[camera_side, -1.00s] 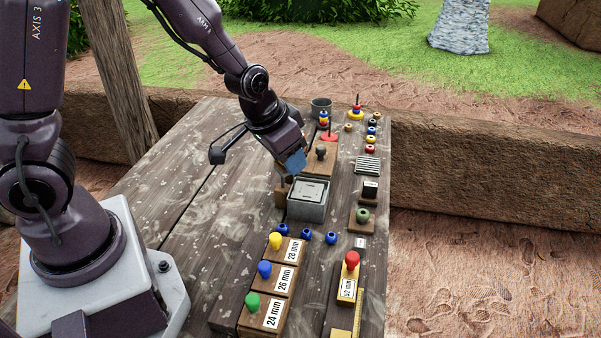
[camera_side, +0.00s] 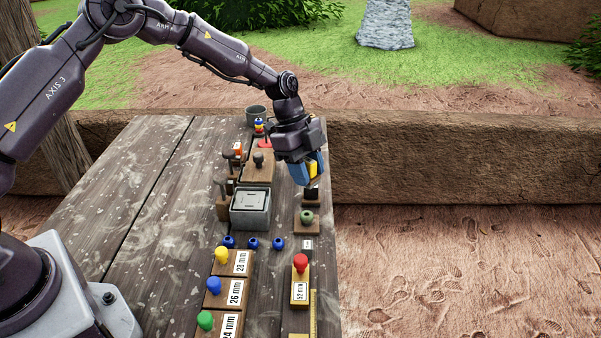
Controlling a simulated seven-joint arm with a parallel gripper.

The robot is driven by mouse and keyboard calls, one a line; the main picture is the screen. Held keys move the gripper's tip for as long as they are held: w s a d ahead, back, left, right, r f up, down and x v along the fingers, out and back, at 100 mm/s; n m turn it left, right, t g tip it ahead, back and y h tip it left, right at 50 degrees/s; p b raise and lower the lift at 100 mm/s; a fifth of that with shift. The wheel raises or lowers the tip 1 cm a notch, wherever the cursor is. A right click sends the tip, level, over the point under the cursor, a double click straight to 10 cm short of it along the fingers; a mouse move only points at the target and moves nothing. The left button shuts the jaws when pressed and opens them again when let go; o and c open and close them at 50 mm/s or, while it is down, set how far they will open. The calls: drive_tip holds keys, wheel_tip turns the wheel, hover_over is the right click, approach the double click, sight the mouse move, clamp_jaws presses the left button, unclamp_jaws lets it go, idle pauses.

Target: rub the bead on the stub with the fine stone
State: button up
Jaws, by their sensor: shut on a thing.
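My gripper (camera_side: 312,176) is on the right side of the table, pointing down with its blue fingers close together. A yellow piece (camera_side: 312,168) shows between the fingers; I take it to be the fine stone, though the fingers cover most of it. Just below the fingertips is a dark block (camera_side: 311,192) on a wooden base; I cannot tell whether they touch. Nearer the camera, a green bead (camera_side: 307,215) sits on a small wooden block, apart from the gripper. The stub under this bead is not clearly visible.
Several blue beads (camera_side: 253,244) and knobbed gauge blocks (camera_side: 233,263) lie nearer the camera. A red-knobbed block (camera_side: 300,286) is at front right. The left of the table is clear.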

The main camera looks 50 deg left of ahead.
sight(311, 215)
drive_tip(key=shift+f, duration=3.95)
drive_tip(key=shift+s+d+f, duration=0.1)
drive_tip(key=shift+s+d, duration=0.15)
drive_tip(key=shift+d, duration=0.05)
drive_tip(key=shift+c, duration=0.3)
drive_tip(key=shift+s+d, duration=0.55)
drive_tip(key=shift+s, duration=0.05)
drive_tip(key=shift+w+a, duration=0.9)
drive_tip(key=shift+s+d, duration=1)
drive_tip(key=shift+s, duration=0.05)
drive_tip(key=shift+w+a, duration=1.05)
drive_tip(key=shift+r, duration=4.05)
drive_tip(key=shift+d, duration=0.1)
